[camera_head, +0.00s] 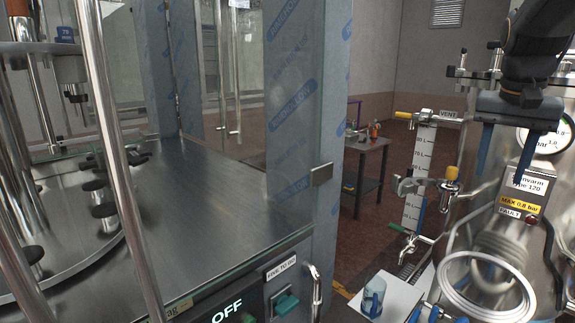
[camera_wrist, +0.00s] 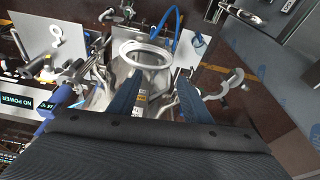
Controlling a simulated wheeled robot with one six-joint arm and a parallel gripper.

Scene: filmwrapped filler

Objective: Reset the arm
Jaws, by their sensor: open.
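My gripper (camera_head: 506,165) hangs at the upper right of the head view, in front of the steel tank. Its two blue fingers point down and stand well apart, with nothing between them. In the wrist view my gripper (camera_wrist: 158,78) shows the same spread blue fingers over the dark palm. A round steel ring (camera_wrist: 146,55) lies beyond the fingertips there, apart from them. In the head view a steel ring (camera_head: 487,290) is at the lower right, below my gripper.
The steel tank (camera_head: 490,218) with its gauge (camera_head: 545,138) and taps is close to my arm. A blue cup (camera_head: 373,297) stands on a white plate (camera_head: 392,306). A glass-sided filler cabinet (camera_head: 215,190) fills the left. Open floor lies around a small table (camera_head: 367,146).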

